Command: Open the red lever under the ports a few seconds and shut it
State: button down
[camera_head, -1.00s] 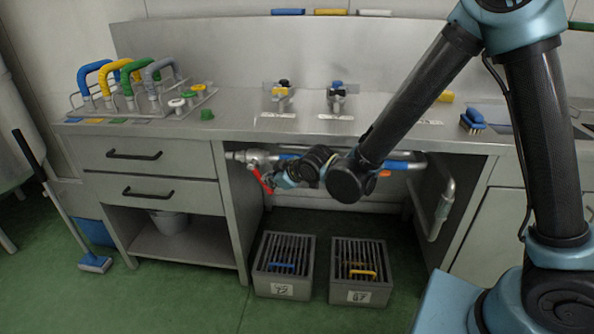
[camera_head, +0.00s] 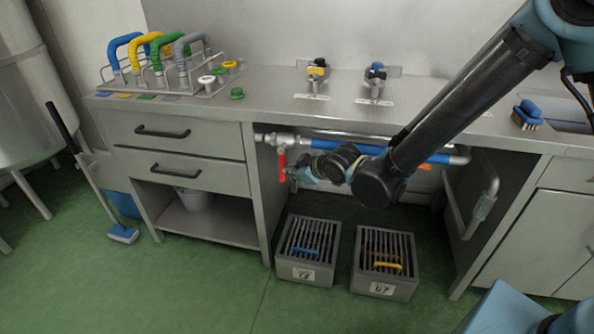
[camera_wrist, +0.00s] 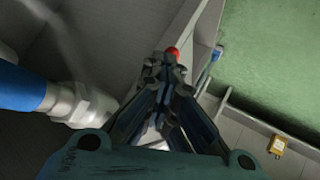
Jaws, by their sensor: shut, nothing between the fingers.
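The red lever (camera_head: 282,166) hangs nearly straight down from a metal valve on the pipe under the counter. My gripper (camera_head: 291,174) is beside the lever's lower part, at its right, with the fingers shut and empty. In the wrist view the closed fingertips (camera_wrist: 165,66) point away from the camera, and the red lever end (camera_wrist: 173,52) shows just beyond them. I cannot tell whether they touch. The blue-sleeved pipe (camera_head: 325,144) runs right from the valve.
Two grated boxes, one with a blue handle (camera_head: 306,251) and one with a yellow handle (camera_head: 387,266), stand on the floor below. A drawer unit (camera_head: 180,140) borders the space at left. A hose rack (camera_head: 165,70) and brush (camera_head: 527,114) are on the counter.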

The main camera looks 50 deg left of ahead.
jog(key=shift+s+a, duration=0.3)
jog(key=shift+a, duration=0.1)
jog(key=shift+d, duration=0.1)
jog(key=w+d, duration=0.2)
jog(key=d, duration=1.2)
jog(key=shift+w+d, duration=0.2)
jog(key=shift+w, duration=0.15)
jog(key=shift+f, duration=0.1)
